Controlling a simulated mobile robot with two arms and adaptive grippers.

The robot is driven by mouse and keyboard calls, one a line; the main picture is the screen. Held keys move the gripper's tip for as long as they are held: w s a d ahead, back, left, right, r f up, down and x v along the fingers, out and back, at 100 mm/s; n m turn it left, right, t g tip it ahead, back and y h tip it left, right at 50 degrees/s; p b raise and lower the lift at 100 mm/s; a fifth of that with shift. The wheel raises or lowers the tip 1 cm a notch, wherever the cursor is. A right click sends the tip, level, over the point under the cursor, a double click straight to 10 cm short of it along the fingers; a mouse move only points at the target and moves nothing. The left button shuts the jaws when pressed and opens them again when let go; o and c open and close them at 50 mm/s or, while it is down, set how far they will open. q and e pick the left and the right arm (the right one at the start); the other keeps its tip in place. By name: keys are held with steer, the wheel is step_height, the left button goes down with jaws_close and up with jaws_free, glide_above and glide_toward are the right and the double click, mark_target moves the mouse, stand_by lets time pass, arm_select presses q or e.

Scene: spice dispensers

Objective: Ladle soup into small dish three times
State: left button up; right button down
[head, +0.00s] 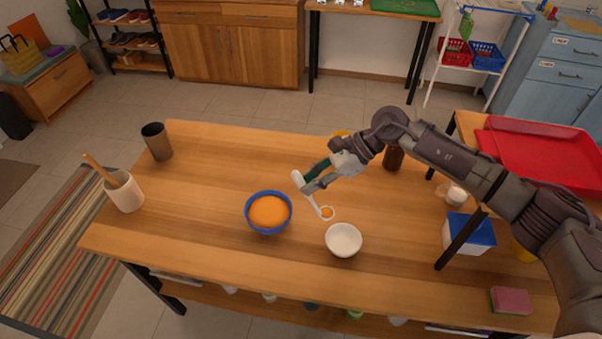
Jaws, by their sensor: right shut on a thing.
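A blue bowl (248,222) holding orange soup (269,211) stands near the middle of the wooden table. A small white dish (343,240) stands to its right and looks empty inside. My right gripper (308,186) is shut on a white ladle (309,194). The ladle slants down to the right, and its bowl end, with orange soup in it, is above and left of the white dish, between the two bowls. I cannot tell its exact height over the table. My left gripper is not in view.
A white crock (125,196) with a wooden utensil and a brown cup (157,141) stand at the left of the table (215,160). A brown jar (393,157) is behind my right arm. A blue-lidded box (469,231) and a pink sponge (511,301) are at the right. The table's left middle is clear.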

steer(key=shift+s+d+p, duration=1)
steer(key=shift+d+p, duration=0.05)
steer(key=shift+d, duration=1.2)
steer(key=s+d+f+n+t+y+b, duration=0.1)
steer(key=s+f+n+t+y+b, duration=0.2)
steer(key=s+f+n+t+b, duration=0.5)
steer(key=shift+s+f+n+t+y+b, duration=0.4)
steer(key=shift+s+f+t+b, duration=0.7)
steer(key=shift+s+f+b, duration=3.95)
steer(key=w+r+b, duration=0.3)
steer(key=r, duration=0.1)
steer(key=shift+w+b, duration=0.25)
steer(key=shift+b, duration=0.1)
